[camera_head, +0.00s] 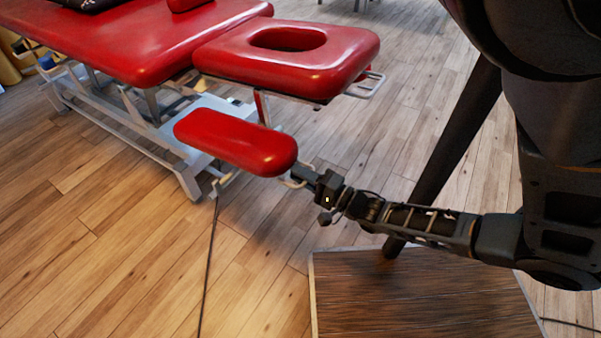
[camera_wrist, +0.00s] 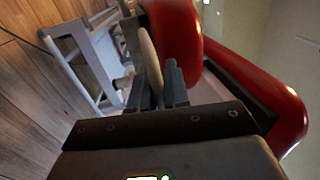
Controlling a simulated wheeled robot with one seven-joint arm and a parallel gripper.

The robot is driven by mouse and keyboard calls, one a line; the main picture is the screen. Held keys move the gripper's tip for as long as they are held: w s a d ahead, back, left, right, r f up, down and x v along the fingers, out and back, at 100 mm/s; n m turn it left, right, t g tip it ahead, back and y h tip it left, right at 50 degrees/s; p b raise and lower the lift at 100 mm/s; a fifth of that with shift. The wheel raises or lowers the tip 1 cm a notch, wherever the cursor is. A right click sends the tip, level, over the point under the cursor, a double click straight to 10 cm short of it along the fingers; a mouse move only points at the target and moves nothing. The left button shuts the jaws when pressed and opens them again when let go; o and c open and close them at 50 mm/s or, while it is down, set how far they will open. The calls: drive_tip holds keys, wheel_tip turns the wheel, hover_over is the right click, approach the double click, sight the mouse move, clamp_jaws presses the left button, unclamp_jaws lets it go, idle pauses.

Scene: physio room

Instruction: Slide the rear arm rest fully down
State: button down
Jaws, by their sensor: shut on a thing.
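The red padded arm rest (camera_head: 235,140) hangs below and in front of the red headrest with its oval hole (camera_head: 350,55). A pale metal handle (camera_head: 291,182) sticks out at the arm rest's right end. My gripper (camera_head: 298,172) reaches in from the right and is shut on this handle. In the wrist view, my gripper (camera_wrist: 156,88) has the pale handle (camera_wrist: 150,58) between its fingers, with the red arm rest (camera_wrist: 176,32) just beyond. The fingertips are partly hidden by the handle. No second arm rest shows clearly.
The red treatment table (camera_head: 130,40) stands on a white metal frame (camera_head: 185,180) at upper left. A dark cable (camera_head: 207,260) runs along the wooden floor. A dark wooden platform (camera_head: 420,305) lies under my arm. The floor at lower left is mostly clear.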

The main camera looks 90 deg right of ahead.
drive_tip(key=shift+s+a+f, duration=0.1)
drive_tip(key=shift+s+f, duration=0.05)
drive_tip(key=shift+f, duration=0.25)
drive_tip(key=c, duration=1.4)
unclamp_jaws()
drive_tip(key=shift+o, duration=1)
drive_tip(key=shift+r, duration=0.1)
drive_tip(key=v, duration=0.7)
drive_tip(key=shift+s+a, duration=0.2)
drive_tip(key=shift+s, duration=0.1)
